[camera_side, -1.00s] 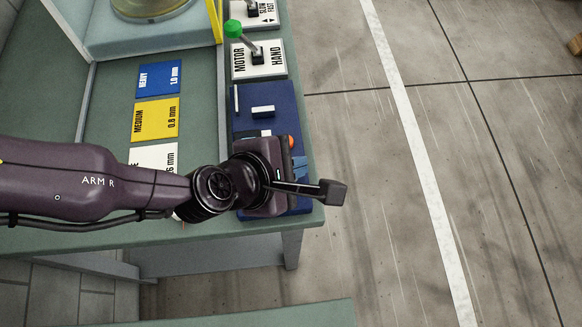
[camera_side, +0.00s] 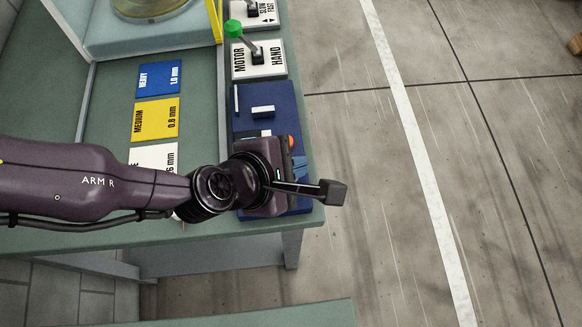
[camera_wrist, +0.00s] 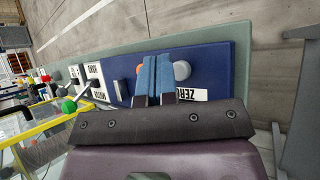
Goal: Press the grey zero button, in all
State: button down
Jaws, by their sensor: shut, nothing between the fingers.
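The grey zero button (camera_wrist: 182,70) is a round knob on the blue panel (camera_wrist: 215,62) in the wrist view. The ZERO label (camera_wrist: 187,94) lies beside it, partly covered by my gripper. My gripper (camera_wrist: 154,62) is shut and empty, its blue fingers side by side just left of the button in the wrist view. I cannot tell whether they touch the button or how high they are above the panel. In the side view, my gripper (camera_side: 301,164) points down over the near end of the panel (camera_side: 283,103), and my wrist hides the grey button there.
An orange button (camera_side: 291,142) shows beside my wrist. Farther up are the MOTOR/HAND plate (camera_side: 271,68) with its green-knobbed lever (camera_side: 233,28) and a yellow frame (camera_side: 216,18). Blue (camera_side: 158,79) and yellow (camera_side: 155,119) thickness cards lie left. Open floor lies right of the bench.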

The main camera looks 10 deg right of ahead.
jog(key=shift+f, duration=0.4)
jog(key=shift+f, duration=0.55)
dwell(0.9)
jog(key=shift+r, duration=0.95)
jog(key=shift+r, duration=2.5)
